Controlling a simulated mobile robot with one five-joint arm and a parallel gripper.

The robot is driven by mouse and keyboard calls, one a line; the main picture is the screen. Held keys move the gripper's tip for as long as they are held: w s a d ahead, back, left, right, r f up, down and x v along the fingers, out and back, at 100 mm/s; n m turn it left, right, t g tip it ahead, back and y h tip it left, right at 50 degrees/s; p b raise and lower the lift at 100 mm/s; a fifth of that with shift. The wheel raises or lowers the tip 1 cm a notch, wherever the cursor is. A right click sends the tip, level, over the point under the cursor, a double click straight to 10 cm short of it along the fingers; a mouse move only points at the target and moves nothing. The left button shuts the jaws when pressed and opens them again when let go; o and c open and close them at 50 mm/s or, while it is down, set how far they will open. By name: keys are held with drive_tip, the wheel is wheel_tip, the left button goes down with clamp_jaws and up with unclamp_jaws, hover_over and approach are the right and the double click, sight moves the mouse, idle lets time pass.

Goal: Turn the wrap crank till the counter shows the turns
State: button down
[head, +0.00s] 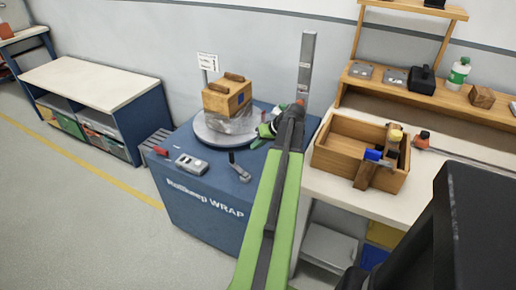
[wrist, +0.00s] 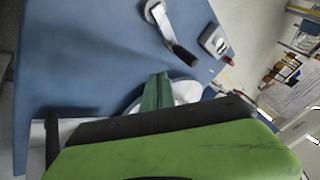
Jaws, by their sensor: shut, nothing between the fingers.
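The wrap machine (head: 200,200) is a blue cabinet with a round grey turntable (head: 205,137) on top, bearing a wooden crate (head: 226,98) with clear film around its lower part. The crank (head: 238,168) is a grey arm with a dark handle near the cabinet's front edge. It also shows in the wrist view (wrist: 168,32). The counter (head: 191,165) is a small grey box left of the crank, also in the wrist view (wrist: 214,40); its reading is too small to tell. My gripper (head: 262,132) is shut and empty, right of the turntable and apart from the crank; its green fingers show in the wrist view (wrist: 161,76).
A grey post (head: 306,68) stands behind my gripper. A bench to the right holds an open wooden box (head: 345,139) with items in it. A red button (head: 161,151) is by the counter. Open floor lies to the left, before a low shelf unit (head: 95,85).

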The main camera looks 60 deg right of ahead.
drive_tip(key=b+x, duration=0.3)
drive_tip(key=x, duration=0.3)
drive_tip(key=shift+a+f, duration=0.1)
drive_tip(key=shift+a, duration=0.05)
drive_tip(key=shift+w+a+r, duration=0.2)
drive_tip(key=shift+w+a, duration=0.25)
drive_tip(key=shift+w+a+r, duration=0.2)
drive_tip(key=shift+w+a, duration=0.55)
drive_tip(key=shift+w, duration=0.15)
